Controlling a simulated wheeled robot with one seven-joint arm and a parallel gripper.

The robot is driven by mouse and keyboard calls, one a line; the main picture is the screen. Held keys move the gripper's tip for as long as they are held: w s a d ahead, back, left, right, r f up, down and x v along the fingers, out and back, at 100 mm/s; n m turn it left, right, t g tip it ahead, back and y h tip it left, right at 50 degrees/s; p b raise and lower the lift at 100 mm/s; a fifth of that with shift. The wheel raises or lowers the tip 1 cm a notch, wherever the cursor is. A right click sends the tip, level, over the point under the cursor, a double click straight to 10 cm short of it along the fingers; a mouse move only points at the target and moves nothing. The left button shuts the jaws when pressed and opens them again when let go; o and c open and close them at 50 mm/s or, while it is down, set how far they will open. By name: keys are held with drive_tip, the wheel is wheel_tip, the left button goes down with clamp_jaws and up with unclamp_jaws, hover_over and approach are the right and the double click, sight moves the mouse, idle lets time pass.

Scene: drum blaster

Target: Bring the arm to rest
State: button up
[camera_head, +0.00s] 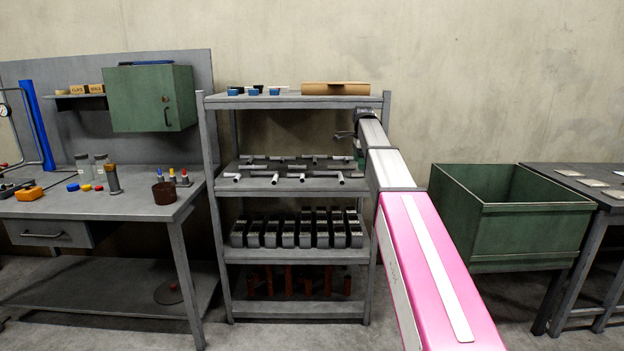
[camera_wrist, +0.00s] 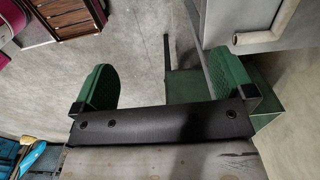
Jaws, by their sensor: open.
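My arm stretches from the lower right of the head view toward the right side of the grey shelf rack (camera_head: 210,150). My gripper is mostly hidden behind my arm in the head view. In the wrist view my gripper (camera_wrist: 162,62) shows two green fingers set wide apart. It is open, with nothing held between them. A pale pipe piece (camera_wrist: 270,32) lies on a grey shelf surface (camera_wrist: 228,28) close to the right finger. I cannot tell whether that finger touches the shelf.
The rack holds several T-shaped handles (camera_head: 285,178), dark blocks (camera_head: 300,236) and a brown roll (camera_head: 335,88). A cluttered workbench (camera_head: 130,200) stands left, with a green cabinet (camera_head: 150,98) above it. A green bin (camera_head: 530,238) and another table (camera_head: 570,178) stand right.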

drive_tip(key=s+f+n, duration=1.7)
drive_tip(key=s+f, duration=1.7)
drive_tip(key=f, duration=0.5)
drive_tip(key=shift+s+n, duration=0.3)
drive_tip(key=shift+s, duration=0.05)
